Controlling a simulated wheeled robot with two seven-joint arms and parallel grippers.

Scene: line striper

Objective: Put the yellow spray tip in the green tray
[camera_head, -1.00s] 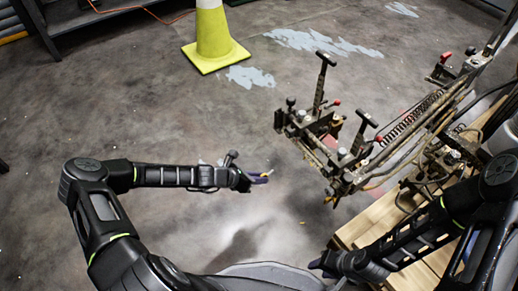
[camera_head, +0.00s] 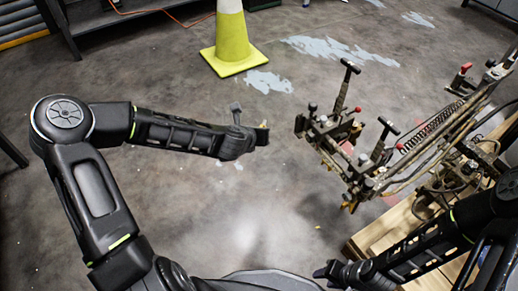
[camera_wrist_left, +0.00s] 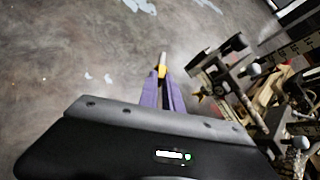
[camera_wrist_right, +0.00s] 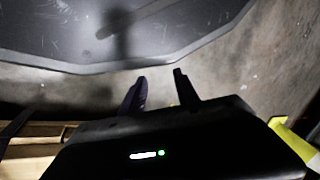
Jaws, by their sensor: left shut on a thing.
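My left gripper (camera_head: 263,135) reaches out over the floor, left of the line striper (camera_head: 400,160). In the left wrist view its purple fingers (camera_wrist_left: 161,80) are shut on the yellow spray tip (camera_wrist_left: 162,69), which points away from the wrist and has a pale end. In the head view the fingers are mostly hidden behind the wrist, and only a bit of yellow shows. My right gripper (camera_head: 326,270) is low, near the wooden pallet. In the right wrist view its fingers (camera_wrist_right: 160,82) are apart with nothing between them. I cannot make out the green tray in any view.
The striper stands at the right with levers, a spring and hoses, by a wooden pallet (camera_head: 365,240). A yellow-green cone (camera_head: 232,55) stands at the back. A yellow object (camera_wrist_right: 292,140) at the right wrist view's edge is unclear. The floor between is open.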

